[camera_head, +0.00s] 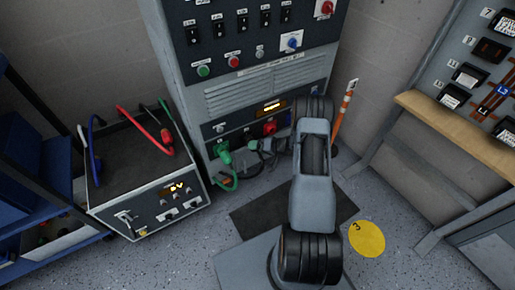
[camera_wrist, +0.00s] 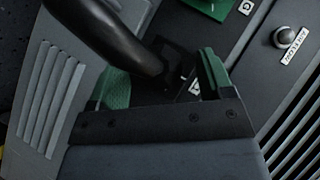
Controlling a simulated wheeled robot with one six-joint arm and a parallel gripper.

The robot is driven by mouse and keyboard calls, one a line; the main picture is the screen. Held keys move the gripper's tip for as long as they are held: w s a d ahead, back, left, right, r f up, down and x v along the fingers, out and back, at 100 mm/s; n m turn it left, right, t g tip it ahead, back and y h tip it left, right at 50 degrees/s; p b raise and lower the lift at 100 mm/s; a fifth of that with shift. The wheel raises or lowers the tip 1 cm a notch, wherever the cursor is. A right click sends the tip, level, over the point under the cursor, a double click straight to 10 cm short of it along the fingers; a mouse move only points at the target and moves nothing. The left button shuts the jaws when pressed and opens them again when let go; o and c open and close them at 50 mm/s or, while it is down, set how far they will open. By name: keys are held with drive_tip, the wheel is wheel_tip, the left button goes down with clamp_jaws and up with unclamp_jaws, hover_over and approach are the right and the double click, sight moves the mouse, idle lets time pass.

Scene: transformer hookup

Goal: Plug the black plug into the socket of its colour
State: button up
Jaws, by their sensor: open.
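In the wrist view, my gripper (camera_wrist: 162,82) is open, with a green-padded finger on each side. A thick black curved body (camera_wrist: 112,35), which looks like the black plug or its cable, reaches down between the fingers; I cannot tell whether it touches them. In the head view, my gripper (camera_head: 282,147) is low in front of the grey cabinet, partly hidden by my arm. A green plug (camera_head: 222,156) with a green cable is at the cabinet's lower front. A red socket (camera_head: 270,128) is above my gripper. The black socket cannot be made out.
A grey box (camera_head: 150,207) with red, blue and green leads stands left of the cabinet (camera_head: 190,105). An orange-and-white post (camera_head: 344,108) stands to its right. A wooden-topped bench (camera_head: 450,128) is at the right.

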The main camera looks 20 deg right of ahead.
drive_tip(key=shift+o, duration=0.4)
drive_tip(key=shift+o, duration=0.8)
drive_tip(key=p+v, duration=0.4)
drive_tip(key=v, duration=0.3)
drive_tip(key=shift+s+d, duration=0.1)
drive_tip(key=p+v, duration=0.3)
drive_tip(key=v, duration=1)
drive_tip(key=shift+s+d, duration=0.2)
